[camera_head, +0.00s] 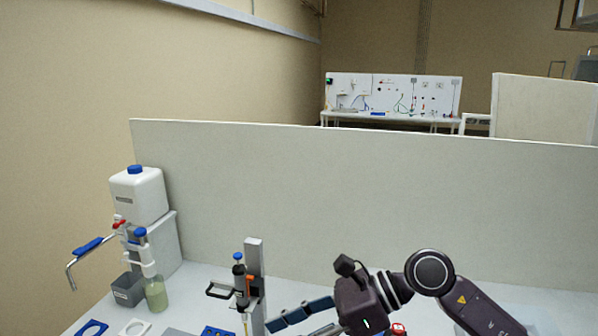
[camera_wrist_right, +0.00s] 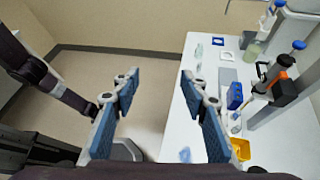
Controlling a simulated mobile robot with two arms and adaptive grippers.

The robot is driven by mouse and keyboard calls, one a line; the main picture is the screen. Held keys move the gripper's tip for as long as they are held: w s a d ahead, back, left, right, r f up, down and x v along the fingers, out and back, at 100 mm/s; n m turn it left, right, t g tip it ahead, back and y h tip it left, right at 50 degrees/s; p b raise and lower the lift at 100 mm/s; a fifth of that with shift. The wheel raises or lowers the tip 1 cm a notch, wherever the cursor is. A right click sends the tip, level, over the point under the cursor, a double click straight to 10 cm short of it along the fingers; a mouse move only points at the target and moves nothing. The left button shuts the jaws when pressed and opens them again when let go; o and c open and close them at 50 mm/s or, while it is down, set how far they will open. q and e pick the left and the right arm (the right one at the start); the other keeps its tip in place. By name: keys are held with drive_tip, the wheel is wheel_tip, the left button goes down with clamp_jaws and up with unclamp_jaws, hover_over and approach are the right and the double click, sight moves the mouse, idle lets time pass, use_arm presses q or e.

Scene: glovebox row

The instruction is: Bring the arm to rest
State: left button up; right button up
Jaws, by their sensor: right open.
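My right arm comes in at the lower right of the head view, bent over the bench. Its gripper (camera_head: 290,320) points left with blue-padded fingers, low in front of a grey upright stand. In the right wrist view the gripper (camera_wrist_right: 158,84) is open, its two blue fingers wide apart with nothing between them. The floor and the bench's edge show beyond the gap. A dark arm link, seemingly of my left arm, shows at the left of the wrist view. No left gripper can be made out.
The white bench (camera_wrist_right: 190,130) carries a dispenser on a grey stand (camera_head: 255,270), a blue rack (camera_wrist_right: 235,95), a yellow tray (camera_wrist_right: 240,149) and a bottle of greenish liquid (camera_head: 156,295). A white canister (camera_head: 138,195) stands back left. A low partition (camera_head: 350,190) closes the back. Floor (camera_wrist_right: 145,80) is clear.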

drive_tip(key=a+r+m+t+y, duration=0.3)
drive_tip(key=a+r+m+y, duration=0.2)
drive_tip(key=r+m+y, duration=0.45)
drive_tip(key=w+d+r+m+t+h, duration=0.45)
drive_tip(key=d+m+t, duration=0.35)
drive_tip(key=m+t, duration=0.45)
drive_tip(key=w+d+f+m+t+h, duration=0.2)
drive_tip(key=w+d+f+m+h, duration=0.1)
drive_tip(key=d+f+m+h, duration=1.6)
drive_tip(key=s+d+f+m+g+y, duration=0.1)
drive_tip(key=s+d+f+m+g, duration=0.1)
drive_tip(key=s+f+m+g, duration=0.8)
drive_tip(key=s+f+g, duration=0.4)
drive_tip(key=s+f, duration=1)
drive_tip(key=s, duration=0.4)
wheel_tip(320, 180, down, 34)
drive_tip(key=s+b, duration=0.2)
drive_tip(key=b, duration=0.5)
use_arm(q)
wheel_tip(320, 180, down, 12)
drive_tip(key=b, duration=0.5)
drive_tip(key=shift+w, duration=0.2)
use_arm(e)
drive_tip(key=s+d+f+g, duration=0.2)
drive_tip(key=s+f, duration=1.5)
drive_tip(key=f, duration=0.3)
drive_tip(key=shift+d+f+n+y, duration=0.15)
drive_tip(key=shift+d+n+y, duration=0.1)
drive_tip(key=shift+n+y, duration=0.05)
